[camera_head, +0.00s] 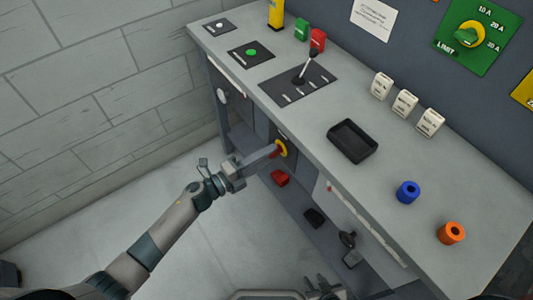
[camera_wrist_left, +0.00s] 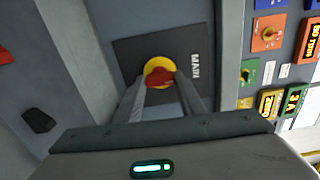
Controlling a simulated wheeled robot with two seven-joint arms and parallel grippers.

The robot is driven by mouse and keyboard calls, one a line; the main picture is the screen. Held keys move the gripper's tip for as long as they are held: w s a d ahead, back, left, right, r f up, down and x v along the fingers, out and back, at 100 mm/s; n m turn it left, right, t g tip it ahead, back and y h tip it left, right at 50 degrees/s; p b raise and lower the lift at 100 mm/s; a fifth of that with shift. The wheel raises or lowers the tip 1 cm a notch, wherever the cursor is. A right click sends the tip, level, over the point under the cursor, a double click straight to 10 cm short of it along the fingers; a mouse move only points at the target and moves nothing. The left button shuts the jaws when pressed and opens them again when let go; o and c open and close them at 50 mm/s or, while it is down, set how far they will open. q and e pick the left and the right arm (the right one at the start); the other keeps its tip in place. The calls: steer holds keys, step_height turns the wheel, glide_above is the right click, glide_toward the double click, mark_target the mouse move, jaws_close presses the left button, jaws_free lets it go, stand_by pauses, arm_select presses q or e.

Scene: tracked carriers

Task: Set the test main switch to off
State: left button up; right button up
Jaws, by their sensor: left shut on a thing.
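The main switch is a red knob on a yellow disc on the front of the bench; its yellow ring (camera_head: 283,148) shows in the head view. In the left wrist view the red knob (camera_wrist_left: 160,78) sits before the yellow disc (camera_wrist_left: 152,67) on a dark plate marked MAIN (camera_wrist_left: 196,64). My left gripper (camera_head: 271,153) reaches it from the left and is shut on the red knob, with one finger on each side. Part of what looks like my right gripper (camera_head: 325,290) shows at the bottom edge; its fingers are unclear.
The grey bench top (camera_head: 310,120) carries a lever panel (camera_head: 298,85), a black tray (camera_head: 352,141), and blue (camera_head: 407,192) and orange (camera_head: 451,233) rings. Below the switch, a red block (camera_head: 280,178) and a black block (camera_head: 314,217) show. Open floor lies left of the bench.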

arm_select(q)
steer(key=shift+n, duration=0.3)
arm_select(e)
steer(key=shift+a+r, duration=0.1)
arm_select(q)
steer(key=o, duration=1)
steer(key=shift+o, duration=0.2)
steer(key=shift+a, duration=0.1)
steer(key=b+v, duration=0.3)
steer(key=v, duration=1.4)
arm_select(e)
steer(key=shift+s+d+f+g+h, duration=0.2)
steer(key=shift+s+d+f+g, duration=0.35)
steer(key=shift+d+f, duration=0.15)
steer(key=shift+s+d+f+g+h, duration=0.2)
steer(key=shift+s+d+f+g, duration=0.25)
steer(key=shift+d+f+g, duration=0.25)
arm_select(q)
steer(key=shift+a, duration=0.1)
arm_select(e)
steer(key=shift+r, duration=0.15)
